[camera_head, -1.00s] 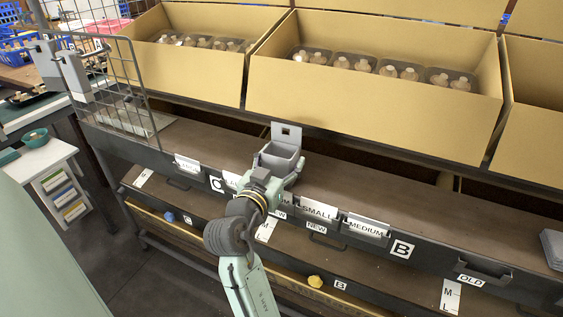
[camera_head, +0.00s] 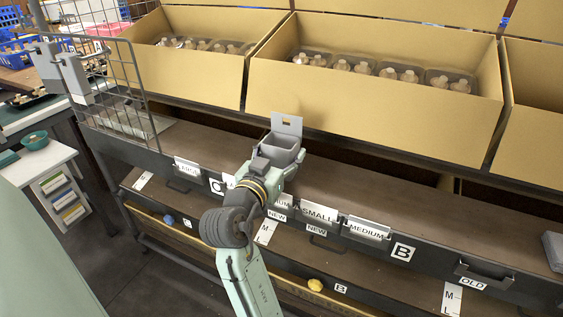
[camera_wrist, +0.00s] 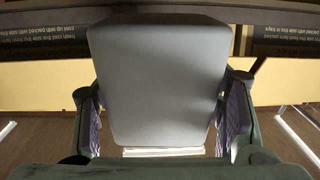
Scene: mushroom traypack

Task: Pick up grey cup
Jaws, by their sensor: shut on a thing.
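The grey cup (camera_head: 284,149) is a box-shaped holder with an open top and a tall back plate with a small hole. My gripper (camera_head: 277,160) is shut on it and holds it above the front of the brown shelf. In the wrist view the cup's smooth grey face (camera_wrist: 158,80) fills the middle, with the fingers of my gripper (camera_wrist: 160,115) pressed against its left and right sides. The cup's underside and any gap to the shelf are hard to tell.
Cardboard boxes (camera_head: 350,115) with packed mushroom trays stand behind the cup. A wire basket (camera_head: 115,85) is at the left. Label holders such as SMALL (camera_head: 317,212) line the shelf's front edge. The brown shelf (camera_head: 200,150) is clear left of the cup.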

